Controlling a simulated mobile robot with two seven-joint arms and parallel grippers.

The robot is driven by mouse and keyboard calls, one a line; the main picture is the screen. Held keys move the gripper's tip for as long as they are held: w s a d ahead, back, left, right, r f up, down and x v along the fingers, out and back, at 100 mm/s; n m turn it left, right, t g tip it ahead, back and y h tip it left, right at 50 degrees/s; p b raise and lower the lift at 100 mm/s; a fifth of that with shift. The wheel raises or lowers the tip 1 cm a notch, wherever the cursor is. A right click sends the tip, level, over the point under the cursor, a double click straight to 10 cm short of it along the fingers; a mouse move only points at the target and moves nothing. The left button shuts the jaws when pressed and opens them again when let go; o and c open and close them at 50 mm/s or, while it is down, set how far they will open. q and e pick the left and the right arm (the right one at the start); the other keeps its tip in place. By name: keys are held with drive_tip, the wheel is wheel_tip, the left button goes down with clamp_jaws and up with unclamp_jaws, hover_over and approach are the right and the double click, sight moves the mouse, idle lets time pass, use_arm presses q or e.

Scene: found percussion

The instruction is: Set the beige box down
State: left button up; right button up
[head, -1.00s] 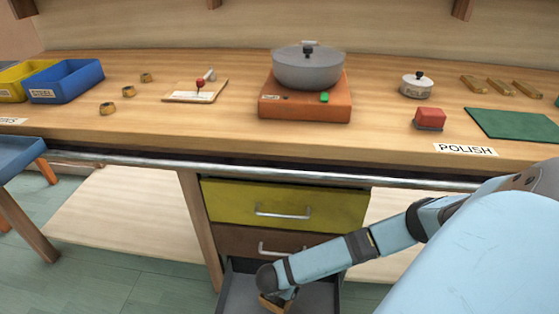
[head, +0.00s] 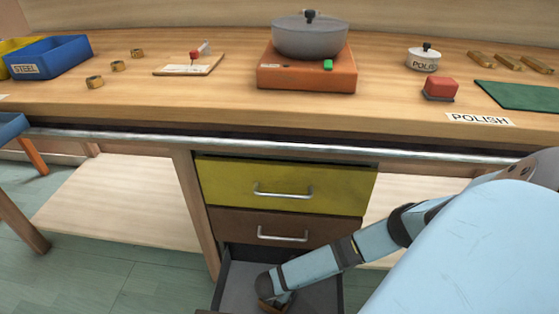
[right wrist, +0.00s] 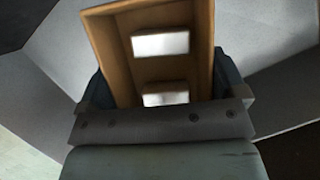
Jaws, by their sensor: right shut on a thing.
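The beige box (right wrist: 121,62) fills the top middle of the right wrist view, an open tan box with two white labels or blocks inside it. My right gripper (right wrist: 165,88) is shut on it, with a dark finger at either side. In the head view my right arm reaches down into the open bottom drawer (head: 238,274), and my right gripper (head: 277,298) is low inside it. Only a small brown bit of the box shows there, mostly hidden by my wrist. I cannot tell whether the box touches the drawer floor. My left gripper is not in view.
A yellow drawer (head: 285,187) and a brown drawer (head: 279,230) are closed above the open one. A metal rail (head: 150,143) runs along the bench's front edge. A grey pot (head: 309,37) stands on an orange base (head: 305,78). The drawer's visible floor looks bare.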

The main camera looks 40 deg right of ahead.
wheel_tip(320, 180, down, 4)
drive_tip(key=shift+r+b, duration=0.1)
drive_tip(key=shift+b, duration=0.95)
drive_tip(key=shift+f, duration=0.3)
drive_tip(key=shift+r, duration=0.1)
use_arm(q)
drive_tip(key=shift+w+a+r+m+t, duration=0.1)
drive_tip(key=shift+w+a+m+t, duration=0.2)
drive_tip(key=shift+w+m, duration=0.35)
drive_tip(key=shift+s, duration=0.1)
use_arm(e)
drive_tip(key=o, duration=0.7)
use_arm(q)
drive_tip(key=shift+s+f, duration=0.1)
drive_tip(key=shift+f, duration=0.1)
